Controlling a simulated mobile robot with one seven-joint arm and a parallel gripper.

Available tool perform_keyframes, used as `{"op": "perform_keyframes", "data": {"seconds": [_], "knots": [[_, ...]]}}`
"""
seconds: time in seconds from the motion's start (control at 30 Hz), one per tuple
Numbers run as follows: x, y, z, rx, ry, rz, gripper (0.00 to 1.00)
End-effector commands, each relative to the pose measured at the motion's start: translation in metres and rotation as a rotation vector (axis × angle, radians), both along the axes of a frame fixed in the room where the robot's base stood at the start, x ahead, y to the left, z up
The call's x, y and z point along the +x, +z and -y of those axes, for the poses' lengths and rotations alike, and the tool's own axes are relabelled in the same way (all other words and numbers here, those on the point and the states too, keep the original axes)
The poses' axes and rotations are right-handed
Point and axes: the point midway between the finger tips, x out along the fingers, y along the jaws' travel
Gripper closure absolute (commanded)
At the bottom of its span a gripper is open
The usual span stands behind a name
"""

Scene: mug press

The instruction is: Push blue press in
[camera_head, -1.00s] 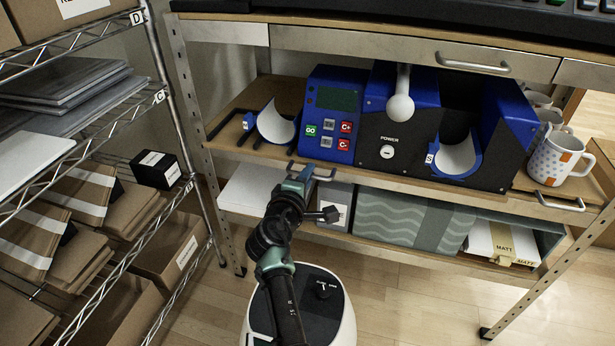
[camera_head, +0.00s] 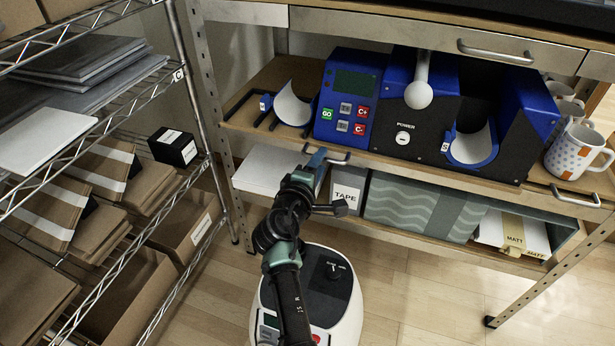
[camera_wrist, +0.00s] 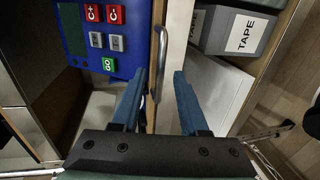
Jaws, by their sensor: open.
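The blue press (camera_head: 420,110) stands on the middle shelf of the bench in the head view. It has a blue control panel with a dark screen and red, green and grey buttons, a black front marked POWER, and a white ball-ended lever (camera_head: 419,94). A curved white and blue holder (camera_head: 472,146) sits in the opening of its black front. In the wrist view the control panel (camera_wrist: 99,38) is at the upper left. My gripper (camera_wrist: 164,80) is open and empty, its blue fingers on either side of a metal handle at the shelf edge. Whether they touch it is unclear.
The metal handle (camera_wrist: 159,62) is on the shelf's front edge. White mugs (camera_head: 578,152) stand right of the press. A second curved holder (camera_head: 293,106) lies left of it. A TAPE box (camera_head: 347,192) and a patterned box (camera_head: 415,208) are below. A wire rack stands left.

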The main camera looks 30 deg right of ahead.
Motion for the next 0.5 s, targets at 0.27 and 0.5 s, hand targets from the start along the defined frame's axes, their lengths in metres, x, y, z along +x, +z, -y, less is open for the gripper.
{"op": "perform_keyframes", "data": {"seconds": [0.27,0.5], "knots": [[-0.035,0.015,-0.046,-0.001,0.002,-0.001,0.56],[-0.056,0.021,-0.071,-0.001,-0.001,-0.001,0.56]]}}
